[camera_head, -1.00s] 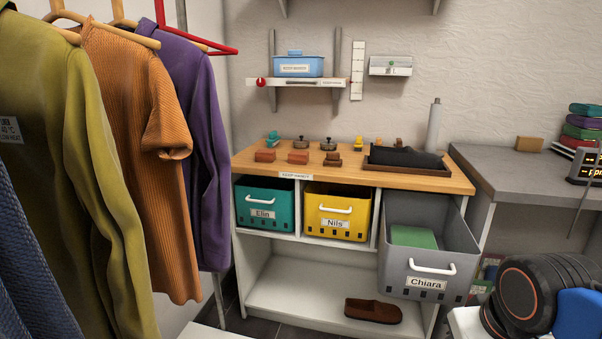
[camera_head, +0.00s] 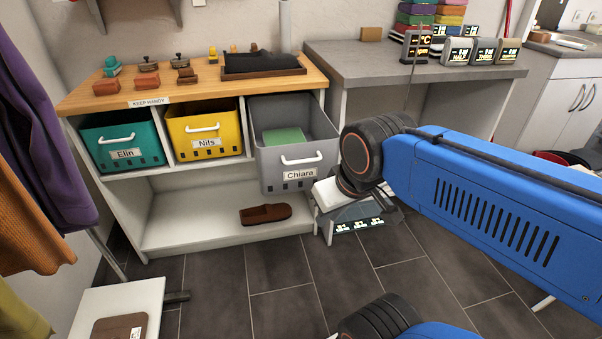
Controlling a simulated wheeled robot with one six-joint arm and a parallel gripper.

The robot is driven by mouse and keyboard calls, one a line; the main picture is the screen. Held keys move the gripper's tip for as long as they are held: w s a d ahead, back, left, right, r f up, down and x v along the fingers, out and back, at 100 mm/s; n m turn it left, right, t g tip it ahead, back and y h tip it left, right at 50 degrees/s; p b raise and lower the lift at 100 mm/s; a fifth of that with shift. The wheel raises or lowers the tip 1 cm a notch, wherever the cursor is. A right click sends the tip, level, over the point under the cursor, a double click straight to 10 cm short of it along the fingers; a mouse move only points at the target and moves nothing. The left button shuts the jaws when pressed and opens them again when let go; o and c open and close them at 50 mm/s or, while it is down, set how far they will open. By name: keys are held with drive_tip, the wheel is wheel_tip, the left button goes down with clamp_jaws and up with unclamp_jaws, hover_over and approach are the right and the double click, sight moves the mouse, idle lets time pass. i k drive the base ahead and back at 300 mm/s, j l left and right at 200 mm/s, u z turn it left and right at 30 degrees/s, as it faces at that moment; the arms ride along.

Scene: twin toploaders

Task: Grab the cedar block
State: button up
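A plain tan, wood-coloured block (camera_head: 372,34) lies on the grey counter (camera_head: 330,56) in the head view, near the wall. It looks like the cedar block, but no label shows on it. Several reddish-brown blocks or brushes (camera_head: 105,86) stand on the wooden top to the left. My blue arm with black joints crosses the right side of the view. My gripper's fingers cannot be made out.
Bins labelled Elin (camera_head: 124,140), Nils (camera_head: 204,128) and Chiara (camera_head: 297,165) sit under the wooden top; Chiara's protrudes. Small displays (camera_head: 457,51) stand right of the tan block. A brown slipper (camera_head: 265,214) lies on the lower shelf. Open floor (camera_head: 280,270) is in front.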

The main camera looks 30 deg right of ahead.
sight(107, 87)
drive_tip(key=i+l+u, duration=0.1)
drive_tip(key=u, duration=0.35)
drive_tip(key=i+l+u, duration=0.1)
drive_tip(key=u, duration=0.35)
drive_tip(key=i+l+u, duration=0.15)
drive_tip(key=u, duration=0.35)
